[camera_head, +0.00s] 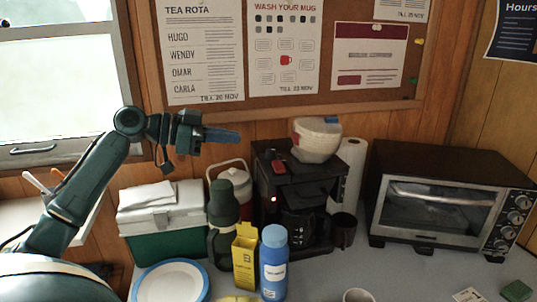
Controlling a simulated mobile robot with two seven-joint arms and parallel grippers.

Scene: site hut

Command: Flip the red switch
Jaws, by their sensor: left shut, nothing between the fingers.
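The red switch (279,167) is a small red piece on the upper front of the black coffee machine (262,225). A small lit spot shows below it on the machine's front. My left gripper (236,136) comes in from the left and points right. Its fingers are shut and empty. In the picture it is above and to the left of the switch, apart from it. How far it is from the switch in depth I cannot tell. My right gripper is not in view.
A dark green flask (223,222), yellow box (245,255) and blue bottle (273,264) stand in front and left. A toaster oven (445,205) is at right. A cork board (290,108) hangs behind.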

